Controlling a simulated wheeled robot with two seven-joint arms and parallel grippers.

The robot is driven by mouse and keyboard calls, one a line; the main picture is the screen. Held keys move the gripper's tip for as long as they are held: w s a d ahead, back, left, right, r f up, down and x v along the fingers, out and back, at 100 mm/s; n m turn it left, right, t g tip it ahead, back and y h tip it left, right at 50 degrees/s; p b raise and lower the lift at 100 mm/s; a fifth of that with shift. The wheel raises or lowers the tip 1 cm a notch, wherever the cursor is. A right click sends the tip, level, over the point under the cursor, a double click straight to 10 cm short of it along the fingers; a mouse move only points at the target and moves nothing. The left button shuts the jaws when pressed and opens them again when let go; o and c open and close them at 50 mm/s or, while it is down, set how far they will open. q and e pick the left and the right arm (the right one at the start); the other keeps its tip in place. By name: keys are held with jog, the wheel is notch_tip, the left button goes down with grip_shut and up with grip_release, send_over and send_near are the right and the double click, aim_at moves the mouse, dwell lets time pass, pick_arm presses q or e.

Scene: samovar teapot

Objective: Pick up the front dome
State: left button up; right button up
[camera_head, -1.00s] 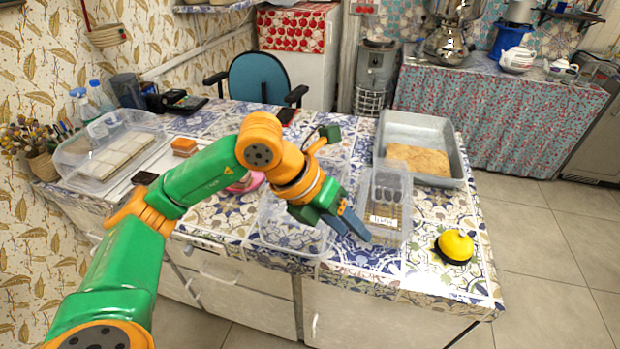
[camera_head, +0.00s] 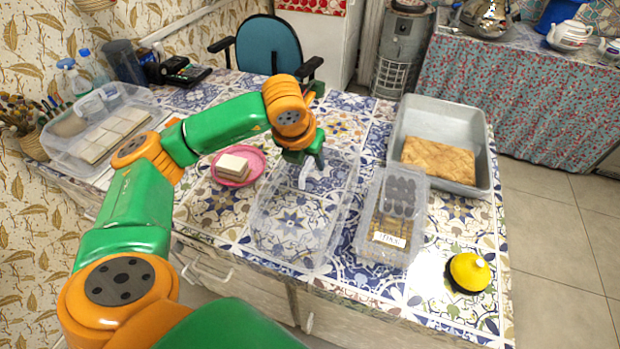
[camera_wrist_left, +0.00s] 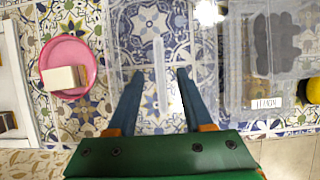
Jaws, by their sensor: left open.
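The front dome (camera_head: 262,236) is a clear, box-shaped cover in the middle of the table, with the tile pattern showing through it. A pale upright handle (camera_head: 306,178) shows on it. My left gripper (camera_head: 314,163) is over the dome, pointing down, open and empty. In the left wrist view, the handle (camera_wrist_left: 159,85) runs between the two spread blue fingers of my left gripper (camera_wrist_left: 160,76), with a gap on both sides. I cannot tell how deep the fingers reach along it. My right gripper is not in view.
A pink plate (camera_head: 257,158) with a pale block stands left of the dome. A clear lidded box (camera_head: 413,228) stands close on its right. A yellow dome-shaped object (camera_head: 468,270) is at the front right, a grey tray (camera_head: 479,182) behind. Another clear cover (camera_head: 62,150) is far left.

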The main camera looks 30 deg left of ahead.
pick_arm(q)
jog(key=shift+w+f, duration=0.15)
jog(key=shift+w, duration=0.05)
jog(key=shift+s, duration=0.2)
grip_shut()
dwell(1.0)
